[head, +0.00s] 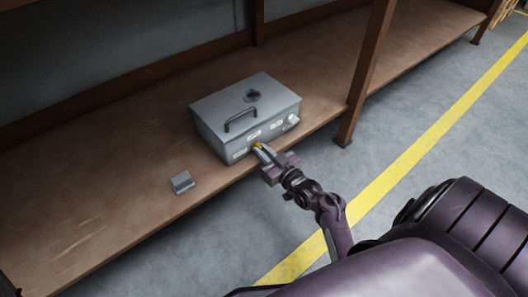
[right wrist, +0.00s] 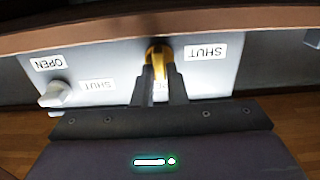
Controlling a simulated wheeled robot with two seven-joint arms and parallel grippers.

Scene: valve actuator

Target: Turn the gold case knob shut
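The grey metal case (head: 222,108) sits on the brown shelf with its labelled front facing me. The gold case knob (head: 257,146) is low on that front; it also shows in the right wrist view (right wrist: 157,53). My right gripper (head: 262,152) is at the knob, and in the right wrist view its two fingers (right wrist: 159,72) sit on both sides of the gold grip with no clear gap. The grip runs up-down in that view. An upside-down SHUT label (right wrist: 205,52) is right of the knob. Another label behind the fingers is mostly hidden. My left gripper is not in view.
A pale knob (right wrist: 55,94) is on the same front, near an OPEN label (right wrist: 48,63) and another SHUT label (right wrist: 97,85). A small grey block (head: 181,182) lies on the shelf (head: 90,215). A brown post (head: 366,75) stands right of the case.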

